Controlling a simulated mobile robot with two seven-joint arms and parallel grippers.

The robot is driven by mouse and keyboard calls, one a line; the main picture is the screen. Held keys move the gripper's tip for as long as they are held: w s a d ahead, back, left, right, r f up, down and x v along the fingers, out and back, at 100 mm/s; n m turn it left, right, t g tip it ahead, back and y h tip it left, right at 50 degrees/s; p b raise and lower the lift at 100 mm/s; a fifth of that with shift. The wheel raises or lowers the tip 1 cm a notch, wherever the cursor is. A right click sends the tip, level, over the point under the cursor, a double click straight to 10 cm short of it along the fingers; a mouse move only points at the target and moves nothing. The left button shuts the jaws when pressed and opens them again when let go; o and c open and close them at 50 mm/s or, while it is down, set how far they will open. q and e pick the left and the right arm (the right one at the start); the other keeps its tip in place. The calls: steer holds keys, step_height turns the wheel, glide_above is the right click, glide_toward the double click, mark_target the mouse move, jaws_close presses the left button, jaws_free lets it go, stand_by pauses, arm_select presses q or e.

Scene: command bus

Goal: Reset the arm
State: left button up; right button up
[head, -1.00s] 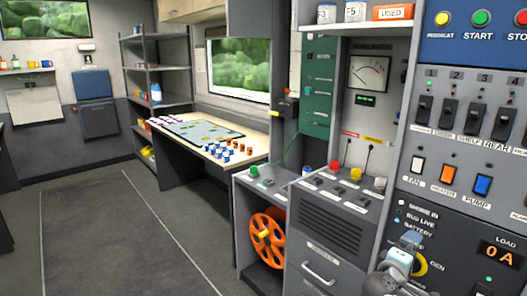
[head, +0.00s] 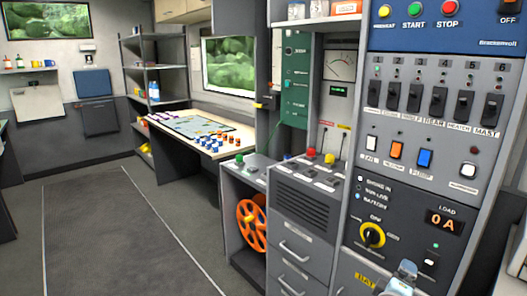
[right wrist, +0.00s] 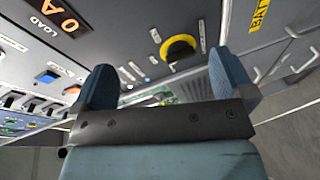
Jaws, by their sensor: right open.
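My right gripper (head: 403,274) shows small at the bottom of the head view, in front of the lower part of the control panel, below and right of the yellow rotary knob (head: 373,235). In the right wrist view its two blue fingers stand wide apart with nothing between them (right wrist: 160,85). The knob also shows in the wrist view (right wrist: 180,47), beyond the fingers and apart from them. My left gripper is in neither view.
The grey control panel (head: 480,135) carries a row of black breakers, rocker switches and a load display (head: 445,222) reading 0 A. A drawer cabinet (head: 302,205) and an orange reel (head: 251,224) stand to its left. The floor (head: 115,240) at left is open.

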steer(key=s+a+f+m+y+b, duration=0.1)
steer(key=s+a+f+y+b, duration=0.3)
steer(key=s+a+f+y, duration=0.65)
steer(key=s+a+m+y+b, duration=0.2)
steer(key=s+a, duration=0.2)
steer(key=s, duration=0.4)
steer(key=s+a+m+y+b, duration=0.1)
steer(key=s+a+m+y, duration=0.2)
steer(key=s+a, duration=0.35)
arm_select(q)
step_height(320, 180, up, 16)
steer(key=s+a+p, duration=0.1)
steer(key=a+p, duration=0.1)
steer(key=p, duration=2.9)
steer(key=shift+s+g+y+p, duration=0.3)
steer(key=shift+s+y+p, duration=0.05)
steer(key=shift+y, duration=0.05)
arm_select(e)
steer(key=s+d+r+g+h, duration=0.1)
steer(key=s+d+r, duration=0.1)
steer(key=r, duration=0.4)
steer(key=s+d+r+g+h, duration=0.1)
steer(key=s+d+r, duration=0.1)
steer(key=d+r, duration=0.2)
step_height(320, 180, up, 4)
steer(key=shift+s+d+f+n+h, duration=0.15)
steer(key=shift+d+f+n+h, duration=0.05)
steer(key=shift+n+h, duration=0.15)
